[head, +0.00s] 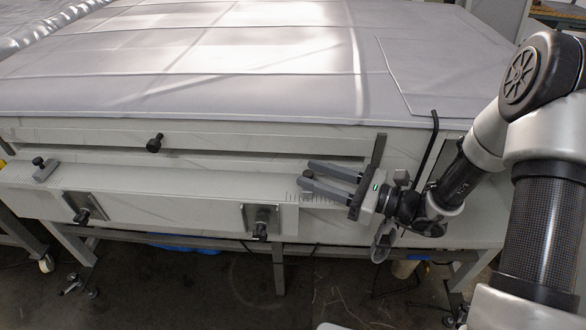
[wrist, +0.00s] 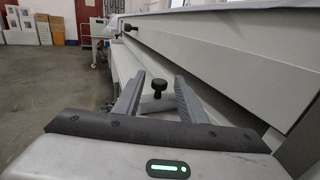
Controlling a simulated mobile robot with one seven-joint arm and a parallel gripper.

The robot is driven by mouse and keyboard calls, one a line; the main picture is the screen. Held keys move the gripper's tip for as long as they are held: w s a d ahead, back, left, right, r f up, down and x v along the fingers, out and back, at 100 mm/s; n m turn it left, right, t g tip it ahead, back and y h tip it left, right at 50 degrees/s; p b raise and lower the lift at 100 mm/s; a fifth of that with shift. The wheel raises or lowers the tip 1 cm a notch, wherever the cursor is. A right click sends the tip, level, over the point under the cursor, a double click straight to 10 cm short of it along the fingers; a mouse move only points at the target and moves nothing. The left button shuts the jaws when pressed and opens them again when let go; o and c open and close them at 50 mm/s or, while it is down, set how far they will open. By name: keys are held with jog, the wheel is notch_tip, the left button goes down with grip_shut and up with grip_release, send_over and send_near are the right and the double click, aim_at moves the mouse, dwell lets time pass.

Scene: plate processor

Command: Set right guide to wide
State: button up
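The right guide is a small grey block with a black knob on top. In the wrist view its knob (wrist: 159,84) and grey body (wrist: 157,104) show between my two fingers. In the head view the knob (head: 307,174) is small and sits between the fingertips, with the guide's body mostly hidden by the fingers. My gripper (head: 305,175) is open, fingers pointing left along the ruled feed tray (head: 190,186). In the wrist view the gripper (wrist: 158,76) has one finger each side of the knob, with visible gaps; it is not clamped on it.
The left guide (head: 45,170) with its black knob sits at the tray's far left. A black knob (head: 154,143) sticks out from the panel above the tray. The white processor top (head: 230,60) rises behind. The tray between the guides is clear. Brackets (head: 262,219) hang below its front.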

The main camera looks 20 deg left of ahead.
jog(key=a, duration=0.4)
jog(key=w+a, duration=0.1)
jog(key=a, duration=0.1)
jog(key=shift+d, duration=0.1)
grip_shut()
jog(key=shift+d, duration=0.1)
